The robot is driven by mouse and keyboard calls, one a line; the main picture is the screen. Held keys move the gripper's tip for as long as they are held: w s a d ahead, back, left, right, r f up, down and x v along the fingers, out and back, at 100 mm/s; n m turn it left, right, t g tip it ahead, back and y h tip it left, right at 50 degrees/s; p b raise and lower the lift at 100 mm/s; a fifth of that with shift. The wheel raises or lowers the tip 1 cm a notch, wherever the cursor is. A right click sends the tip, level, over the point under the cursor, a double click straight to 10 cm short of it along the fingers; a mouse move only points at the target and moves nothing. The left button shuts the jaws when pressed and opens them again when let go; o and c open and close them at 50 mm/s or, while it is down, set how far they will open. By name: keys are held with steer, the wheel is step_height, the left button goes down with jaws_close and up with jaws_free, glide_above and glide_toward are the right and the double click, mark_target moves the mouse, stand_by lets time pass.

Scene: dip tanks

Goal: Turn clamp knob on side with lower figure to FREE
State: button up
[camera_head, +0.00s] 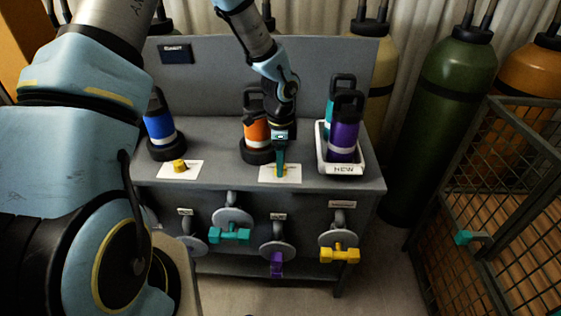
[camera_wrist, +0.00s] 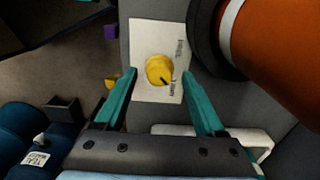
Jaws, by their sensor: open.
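A yellow knob (camera_wrist: 159,69) with a dark pointer mark sits on a white card (camera_wrist: 143,38), beside the orange bottle (camera_wrist: 262,40). The card's printed words are too small to read surely. My gripper (camera_wrist: 158,74) is open, its teal fingers on either side of the knob, with visible gaps. In the head view my gripper (camera_head: 280,160) points down in front of the orange bottle (camera_head: 256,132) and mostly hides this knob. The other yellow knob (camera_head: 179,165) sits on a white card before the blue bottle (camera_head: 158,125). No figures are readable on either side.
A white tray (camera_head: 342,168) marked NEW holds teal and purple bottles at the bench's right. A small dark sign (camera_head: 176,53) is on the back panel. Teal, purple and yellow handles (camera_head: 339,254) stick out below the bench front. A wire cage (camera_head: 500,180) stands at right.

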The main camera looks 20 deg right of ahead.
steer(key=shift+f, duration=0.6)
jaws_close()
